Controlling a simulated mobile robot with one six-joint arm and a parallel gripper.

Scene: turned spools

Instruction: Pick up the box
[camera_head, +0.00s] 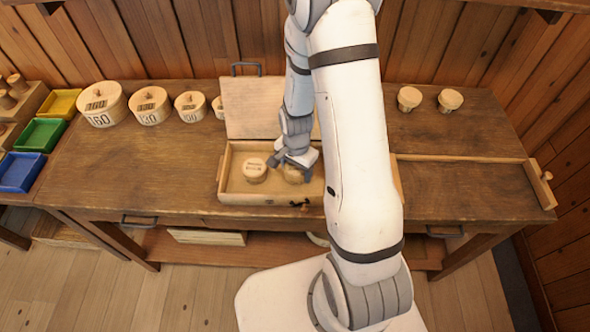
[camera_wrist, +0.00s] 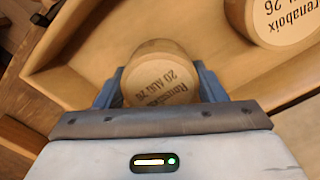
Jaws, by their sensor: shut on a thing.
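My gripper (camera_head: 291,162) reaches down into an open wooden chest (camera_head: 262,199) on the workbench. In the wrist view, my gripper (camera_wrist: 158,90) has its two blue-grey fingers shut on the sides of a small round wooden box (camera_wrist: 160,72). Its pale top has dark lettering with "20 AUG 26". In the head view this round box (camera_head: 292,176) is partly hidden by the gripper. I cannot tell whether it touches the chest floor. A second round wooden box (camera_head: 255,168) stands to its left in the chest; it also shows in the wrist view (camera_wrist: 276,22).
The chest's raised lid (camera_head: 255,108) stands behind it. Several round numbered boxes (camera_head: 149,105) line the bench's back left. Yellow, green (camera_head: 40,134) and blue trays are at far left. Two small round pieces (camera_head: 409,98) stand at back right. A wooden rail (camera_head: 465,158) lies right.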

